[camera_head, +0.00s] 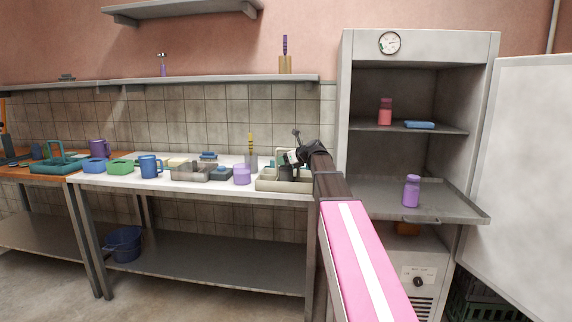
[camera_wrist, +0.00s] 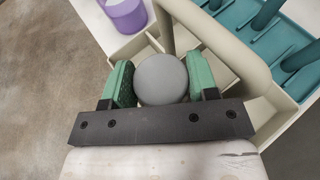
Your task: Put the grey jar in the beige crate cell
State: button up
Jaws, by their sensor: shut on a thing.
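The grey jar (camera_wrist: 162,80) shows in the wrist view as a round grey top between the two green finger pads. My gripper (camera_wrist: 161,82) is shut on it. The beige crate (camera_wrist: 283,106) lies under and around the jar, with dividers and a raised handle bar beside it. I cannot tell whether the jar's base is inside a cell or above it. In the head view the beige crate (camera_head: 268,184) stands at the right end of the white table, with my gripper (camera_head: 287,168) over it. The jar is not clear there.
A purple cup (camera_head: 242,175) stands just left of the crate. A teal rack (camera_wrist: 290,50) with upright pegs is close on the crate's other side in the wrist view. A grey divided tray (camera_head: 190,173) and blue mug (camera_head: 150,167) stand farther left. An open cabinet (camera_head: 350,90) is at right.

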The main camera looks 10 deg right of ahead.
jog(key=shift+f, duration=0.65)
jog(key=o, duration=1.4)
jog(key=shift+f, duration=0.1)
jog(key=v, duration=1.2)
